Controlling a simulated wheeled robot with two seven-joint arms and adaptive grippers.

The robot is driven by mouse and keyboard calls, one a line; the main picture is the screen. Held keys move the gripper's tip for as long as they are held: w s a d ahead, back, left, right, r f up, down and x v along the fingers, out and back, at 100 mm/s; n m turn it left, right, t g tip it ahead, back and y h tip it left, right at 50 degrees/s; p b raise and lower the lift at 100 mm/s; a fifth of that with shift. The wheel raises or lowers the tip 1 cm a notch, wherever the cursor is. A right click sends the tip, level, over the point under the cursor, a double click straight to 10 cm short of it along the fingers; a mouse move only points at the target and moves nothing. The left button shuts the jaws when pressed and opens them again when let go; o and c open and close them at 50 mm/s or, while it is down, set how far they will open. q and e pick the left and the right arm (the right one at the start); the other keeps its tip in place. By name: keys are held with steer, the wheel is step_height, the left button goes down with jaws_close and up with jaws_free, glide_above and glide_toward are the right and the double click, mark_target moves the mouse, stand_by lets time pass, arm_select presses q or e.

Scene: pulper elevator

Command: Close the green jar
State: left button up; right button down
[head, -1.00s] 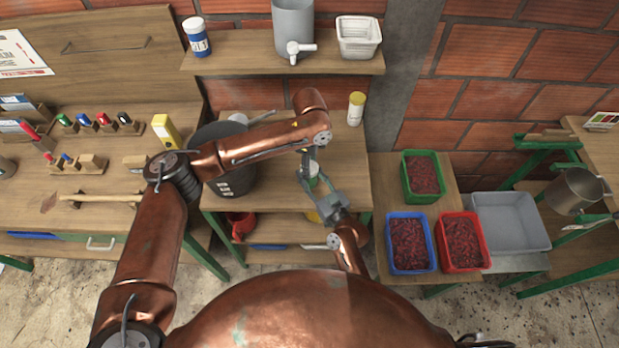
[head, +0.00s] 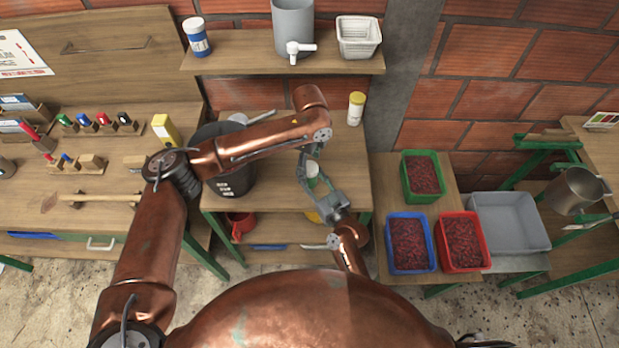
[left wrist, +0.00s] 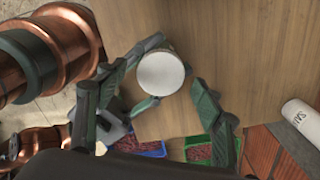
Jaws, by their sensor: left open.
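A round white lid (left wrist: 160,73) shows from above in the left wrist view, between the fingers of my left gripper (left wrist: 177,67), with gaps beside it. My left gripper is open. In the head view the white lid (head: 312,169) shows below the left gripper, above the wooden table. The green jar's body is mostly hidden beneath the lid and behind the grippers; I cannot tell how the lid is seated. My right gripper (head: 318,187) reaches in from below and is beside the jar. Its fingers are partly hidden, so its grip is unclear.
A dark bucket (head: 232,178) stands left on the table (head: 345,150), and a white bottle with a yellow cap (head: 356,109) stands at the back right. A shelf (head: 250,65) hangs above. Green (head: 423,178), blue (head: 411,242) and red (head: 463,241) crates with red fruit stand right.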

arm_select(q)
step_height(320, 180, up, 11)
arm_select(e)
steer(key=shift+s+f, duration=0.1)
steer(key=shift+f, duration=0.3)
steer(key=c, duration=1.7)
jaws_free()
steer(key=shift+c, duration=0.2)
steer(key=o, duration=0.3)
steer(key=shift+r, duration=0.1)
steer(key=shift+o, duration=1.1)
steer(key=shift+r, duration=0.2)
arm_select(q)
steer(key=shift+f, duration=0.1)
arm_select(e)
steer(key=shift+d, duration=0.1)
steer(key=v, duration=1.1)
steer(key=shift+s+d, duration=0.25)
steer(key=shift+s, duration=0.1)
